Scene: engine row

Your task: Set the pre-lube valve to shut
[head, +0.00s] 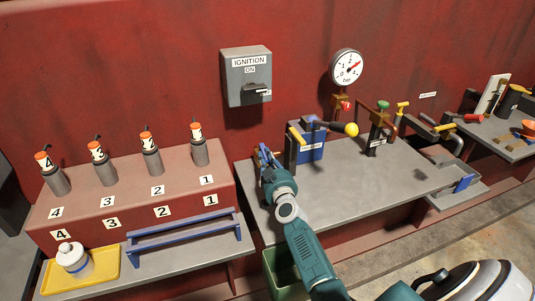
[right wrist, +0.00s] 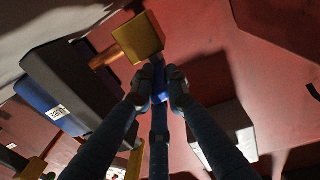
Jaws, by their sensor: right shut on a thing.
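My right gripper (head: 264,160) is at the left end of the grey bench, left of the dark valve post with a yellow lever (head: 297,136). In the right wrist view its fingers (right wrist: 158,88) are shut on a small blue handle (right wrist: 159,72). A yellow block (right wrist: 138,38) is just beyond the fingertips. The labels are too small to read, so I cannot confirm that this handle is the pre-lube valve's. My wrist and fingers hide most of the handle in the head view. My left gripper is not in view.
A blue box (head: 318,150) with a yellow-knobbed lever (head: 350,129) stands close right of the gripper. Beyond are a green-topped valve (head: 382,105) and a pressure gauge (head: 347,67). The bench (head: 345,195) is clear in front. A blue rack (head: 185,238) lies left.

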